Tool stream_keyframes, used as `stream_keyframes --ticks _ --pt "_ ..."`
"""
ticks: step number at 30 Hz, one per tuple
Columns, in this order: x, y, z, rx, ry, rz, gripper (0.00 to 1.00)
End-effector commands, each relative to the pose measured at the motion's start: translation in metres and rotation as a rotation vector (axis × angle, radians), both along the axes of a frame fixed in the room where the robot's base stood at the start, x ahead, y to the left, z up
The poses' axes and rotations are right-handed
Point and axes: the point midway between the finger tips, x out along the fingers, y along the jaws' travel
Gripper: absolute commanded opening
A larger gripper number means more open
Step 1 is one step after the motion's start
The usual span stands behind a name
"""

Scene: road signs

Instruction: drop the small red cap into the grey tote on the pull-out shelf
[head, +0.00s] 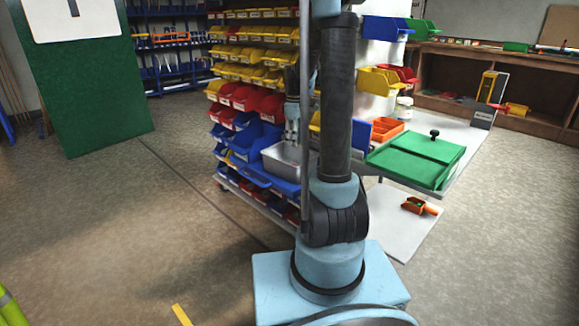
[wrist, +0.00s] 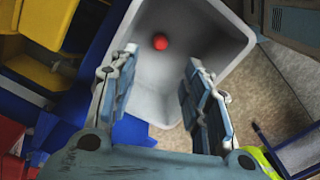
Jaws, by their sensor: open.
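The small red cap (wrist: 160,41) lies inside the grey tote (wrist: 215,30), near its far wall in the wrist view. My gripper (wrist: 158,75) is open and empty above the tote, its two fingers spread on either side with the cap beyond and between them. In the head view the tote (head: 284,160) sits at the blue bins on the shelf unit, and my gripper (head: 292,135) points down over it. The cap cannot be seen in the head view, and my arm hides part of the scene.
Yellow, red and blue bins (head: 250,73) fill the shelf unit around the tote. A green lidded box (head: 415,158) stands on a surface at the right. An orange scoop (head: 420,206) lies on a white board on the floor. Open floor lies at the left.

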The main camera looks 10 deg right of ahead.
Motion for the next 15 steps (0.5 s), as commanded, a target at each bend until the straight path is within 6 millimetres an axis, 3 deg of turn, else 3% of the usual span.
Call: stream_keyframes --ticks 9,15 --pt "0.000 0.000 0.054 0.000 0.000 0.000 0.44" --pt "0.001 0.000 0.074 0.000 0.001 0.000 0.44"
